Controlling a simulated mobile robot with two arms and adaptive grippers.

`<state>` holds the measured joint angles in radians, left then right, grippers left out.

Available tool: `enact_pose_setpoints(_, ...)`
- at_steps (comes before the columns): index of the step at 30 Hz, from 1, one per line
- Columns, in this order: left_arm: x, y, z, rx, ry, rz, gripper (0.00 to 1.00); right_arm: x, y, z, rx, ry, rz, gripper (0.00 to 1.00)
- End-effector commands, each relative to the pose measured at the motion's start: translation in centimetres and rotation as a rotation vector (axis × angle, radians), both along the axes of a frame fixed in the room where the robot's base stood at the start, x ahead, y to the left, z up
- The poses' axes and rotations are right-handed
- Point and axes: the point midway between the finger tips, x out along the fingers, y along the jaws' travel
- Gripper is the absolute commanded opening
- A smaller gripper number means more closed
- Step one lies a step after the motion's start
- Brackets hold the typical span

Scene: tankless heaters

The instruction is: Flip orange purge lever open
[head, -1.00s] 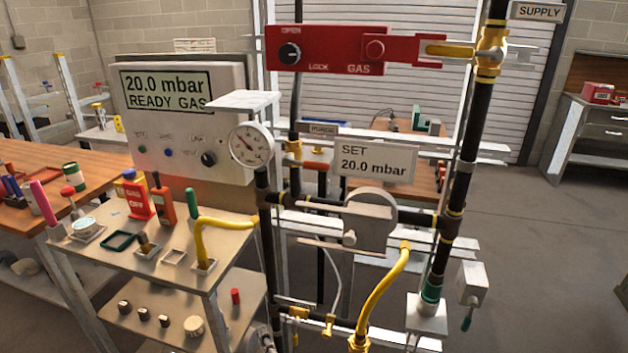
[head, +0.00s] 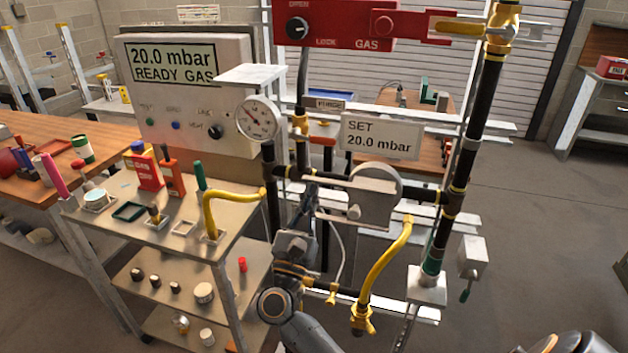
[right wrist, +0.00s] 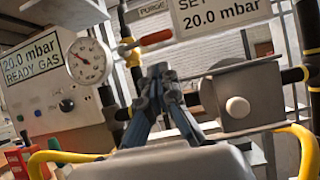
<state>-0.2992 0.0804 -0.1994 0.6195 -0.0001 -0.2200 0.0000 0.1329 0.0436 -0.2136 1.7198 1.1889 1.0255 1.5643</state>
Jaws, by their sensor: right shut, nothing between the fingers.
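The orange purge lever (head: 322,141) sits on a yellow valve on the pipe rack, below the PURGE label (head: 329,104). It lies roughly level, pointing right from the valve. In the right wrist view the lever (right wrist: 152,38) shows just above and beyond my fingertips, beside its yellow valve body (right wrist: 128,52). My right gripper (head: 308,188) is in front of the rack, lower than the lever. In the wrist view the fingers (right wrist: 158,72) are together and empty, apart from the lever as far as I can tell. My left gripper is not in view.
The gauge (head: 257,119) is left of the lever, the SET sign (head: 380,136) right of it. The grey regulator (head: 375,196) and black pipes crowd the lower right. A yellow hose (head: 385,268) hangs below. A cart (head: 145,235) with small items stands left.

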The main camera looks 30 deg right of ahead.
Motion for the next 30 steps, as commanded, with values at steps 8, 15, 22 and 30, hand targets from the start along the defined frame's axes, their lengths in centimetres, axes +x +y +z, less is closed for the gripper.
enact_pose_setpoints(8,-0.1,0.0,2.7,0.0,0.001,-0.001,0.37,2.9,-3.4,3.1,-0.005,0.001,-0.001,0.0)
enact_pose_setpoints(15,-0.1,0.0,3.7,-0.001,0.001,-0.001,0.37,4.5,-5.4,4.3,-0.003,0.001,-0.002,0.0)
enact_pose_setpoints(22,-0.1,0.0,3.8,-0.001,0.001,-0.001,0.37,4.9,-5.8,4.4,-0.001,0.001,-0.001,0.0)
enact_pose_setpoints(30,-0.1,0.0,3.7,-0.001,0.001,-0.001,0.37,4.9,-5.7,4.4,-0.003,0.003,-0.001,0.0)
